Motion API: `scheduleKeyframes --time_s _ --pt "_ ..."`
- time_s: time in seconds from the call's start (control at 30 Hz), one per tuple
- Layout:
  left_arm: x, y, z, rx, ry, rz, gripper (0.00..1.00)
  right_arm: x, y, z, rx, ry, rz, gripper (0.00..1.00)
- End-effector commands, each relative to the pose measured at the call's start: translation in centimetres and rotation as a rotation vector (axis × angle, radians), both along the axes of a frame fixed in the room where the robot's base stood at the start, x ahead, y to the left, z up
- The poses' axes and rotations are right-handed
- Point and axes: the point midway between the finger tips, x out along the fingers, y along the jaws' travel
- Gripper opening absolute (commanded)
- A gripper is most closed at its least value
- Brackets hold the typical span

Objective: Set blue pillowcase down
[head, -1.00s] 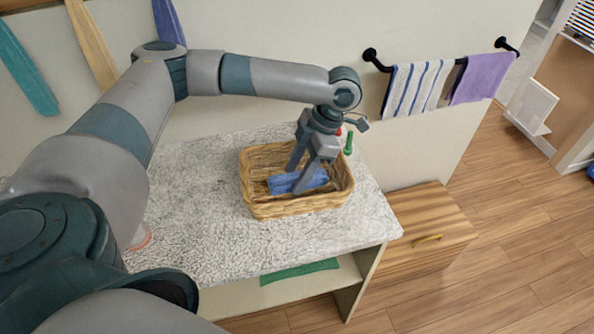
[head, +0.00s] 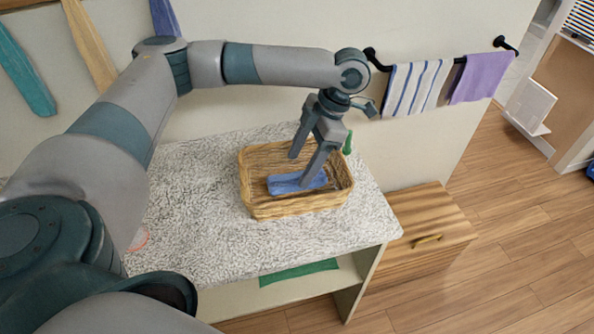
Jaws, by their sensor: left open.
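The blue pillowcase (head: 288,184) is a small folded bundle lying in the wicker basket (head: 290,210), in the middle of the head view. The basket stands on the speckled counter (head: 205,215). My left gripper (head: 299,171) is open, with its fingers apart and pointing down over the basket. One finger is in front of the right end of the pillowcase and hides part of it. I cannot tell whether that finger touches the cloth. My right gripper is not in view.
A green object (head: 347,143) stands behind the basket. A striped towel (head: 416,86) and a purple towel (head: 480,78) hang on a black wall rail. A green cloth (head: 299,272) lies on the shelf below.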

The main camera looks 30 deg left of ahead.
Motion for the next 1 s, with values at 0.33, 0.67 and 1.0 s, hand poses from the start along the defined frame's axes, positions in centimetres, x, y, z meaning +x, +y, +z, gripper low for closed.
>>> scheduleKeyframes --time_s 0.33,0.67,1.0 --pt "1.9 -1.6 5.8 0.000 -0.002 -0.002 0.64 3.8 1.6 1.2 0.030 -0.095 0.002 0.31" --pt "2.4 -2.1 7.8 0.000 0.002 -0.001 0.64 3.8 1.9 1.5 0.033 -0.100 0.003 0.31" --pt "2.4 -2.1 7.8 0.000 0.002 -0.001 0.64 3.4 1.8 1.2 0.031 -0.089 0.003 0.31"
